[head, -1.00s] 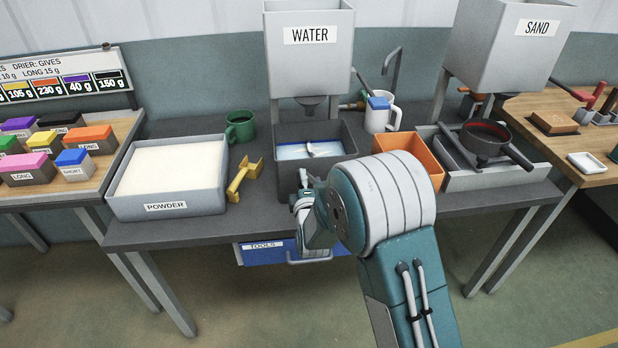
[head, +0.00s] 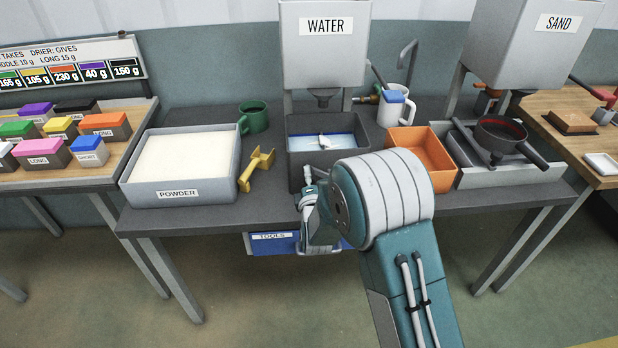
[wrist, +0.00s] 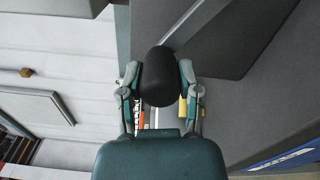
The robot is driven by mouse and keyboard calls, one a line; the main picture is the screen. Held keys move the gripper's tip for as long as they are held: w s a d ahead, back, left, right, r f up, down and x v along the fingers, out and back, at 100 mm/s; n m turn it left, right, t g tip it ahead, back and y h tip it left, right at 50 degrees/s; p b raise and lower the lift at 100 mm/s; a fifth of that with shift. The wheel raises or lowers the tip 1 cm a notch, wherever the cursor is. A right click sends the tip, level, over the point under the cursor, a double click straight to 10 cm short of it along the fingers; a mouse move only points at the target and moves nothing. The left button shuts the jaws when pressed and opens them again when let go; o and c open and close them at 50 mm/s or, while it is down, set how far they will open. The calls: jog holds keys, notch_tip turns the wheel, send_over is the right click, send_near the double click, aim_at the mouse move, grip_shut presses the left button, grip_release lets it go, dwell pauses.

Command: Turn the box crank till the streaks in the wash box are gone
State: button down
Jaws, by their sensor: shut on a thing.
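The wash box (head: 300,160) is a dark grey open box under the water tank. It holds blue liquid (head: 345,139) with paler patches, and a small pale paddle (head: 324,141) stands in it. Whether the paleness is streaks or glare is hard to tell. My gripper (head: 308,190) is low at the box's front, partly hidden by my arm. In the wrist view my gripper (wrist: 158,68) is shut on a rounded black knob, the crank handle (wrist: 158,82), with a finger on each side.
A powder tray (head: 178,195) and a yellow scoop (head: 256,168) are left of the box. An orange bin (head: 436,157) and a sand sieve (head: 500,135) are right. A white jug (head: 397,108) stands behind. A blue tools drawer (head: 272,245) hangs below the table edge.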

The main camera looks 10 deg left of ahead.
jog(key=shift+c, duration=1.5)
grip_release()
jog(key=shift+a, duration=0.1)
jog(key=v, duration=1.2)
